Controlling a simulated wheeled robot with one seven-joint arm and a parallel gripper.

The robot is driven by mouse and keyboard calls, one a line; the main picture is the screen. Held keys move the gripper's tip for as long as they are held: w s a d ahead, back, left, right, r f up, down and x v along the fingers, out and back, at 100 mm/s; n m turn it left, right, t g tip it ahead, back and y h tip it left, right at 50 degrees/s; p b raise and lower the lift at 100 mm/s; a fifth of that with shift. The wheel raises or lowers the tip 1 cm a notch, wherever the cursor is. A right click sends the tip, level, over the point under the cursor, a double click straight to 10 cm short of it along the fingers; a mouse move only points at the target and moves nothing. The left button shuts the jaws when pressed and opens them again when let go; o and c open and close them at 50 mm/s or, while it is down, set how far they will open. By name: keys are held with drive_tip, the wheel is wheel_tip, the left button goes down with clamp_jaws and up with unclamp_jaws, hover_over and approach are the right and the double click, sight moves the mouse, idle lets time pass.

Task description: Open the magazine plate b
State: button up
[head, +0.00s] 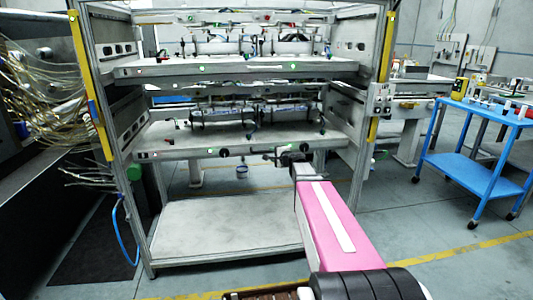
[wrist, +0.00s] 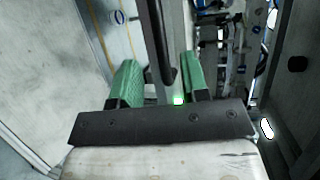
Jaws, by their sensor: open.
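A rack holds stacked magazine plates; no letters are readable, so I cannot tell which is b. The middle plate (head: 185,138) and the upper plate (head: 150,68) both carry hardware and have small lights and knobs along their front edges. My gripper (head: 290,153) is at the front edge of the middle plate, right of centre. In the wrist view my gripper (wrist: 160,80) shows two green fingers, spread apart. A dark bar-like handle (wrist: 166,50) lies between them, without visible contact on either side. A green light (wrist: 178,101) shows near the right finger.
A bare lower shelf (head: 215,235) lies below the plates. Yellow-edged posts (head: 386,45) flank the rack. Loose cables (head: 40,80) hang at the left, and a blue cart (head: 478,140) stands at the right. Floor is clear between rack and cart.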

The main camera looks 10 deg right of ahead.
sight(267, 151)
drive_tip(key=x, duration=0.7)
drive_tip(key=shift+d, duration=0.1)
clamp_jaws()
